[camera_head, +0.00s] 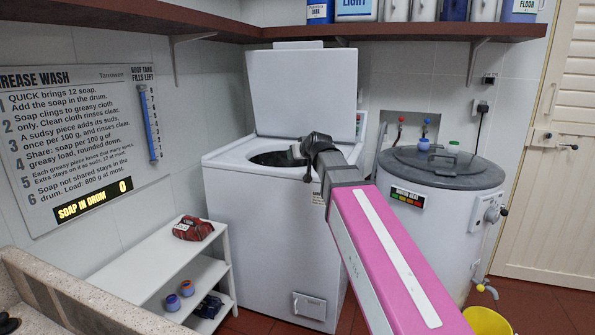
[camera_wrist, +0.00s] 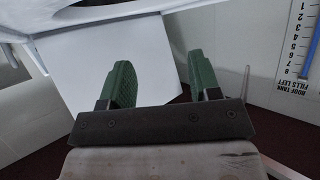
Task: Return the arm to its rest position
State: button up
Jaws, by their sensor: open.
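My gripper (camera_head: 299,152) is at the end of my pink arm, above the round opening of the white top-loading washer (camera_head: 262,225). The washer's lid (camera_head: 302,92) stands up. In the wrist view my gripper (camera_wrist: 163,84) shows two green fingers apart with nothing between them. In the head view the fingertips are too small and dark to make out well.
A white shelf rack (camera_head: 150,262) holds a red-and-dark folded cloth (camera_head: 193,228), two small round cups and a dark item. A lidded white tub (camera_head: 440,210) stands to the right. A wooden shelf (camera_head: 400,31) with containers runs above. A yellow bucket (camera_head: 488,321) is at the lower right.

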jog(key=s+d+f+m+g+h, duration=0.1)
jog(key=s+d+f+g, duration=0.3)
jog(key=f, duration=1)
jog(key=s+d+f+m+g+h, duration=0.2)
jog(key=s+d+f+g, duration=0.2)
jog(key=s+d+f, duration=0.4)
jog(key=s+d+f+m+g+h, duration=0.1)
jog(key=s+d+f, duration=0.5)
jog(key=s+f, duration=0.6)
notch_tip(320, 180, down, 8)
jog(key=g+h, duration=0.1)
jog(key=g, duration=0.1)
jog(key=shift+s+d+f+m+g, duration=0.2)
jog(key=shift+s+d+m+g, duration=0.1)
jog(key=shift+g, duration=0.1)
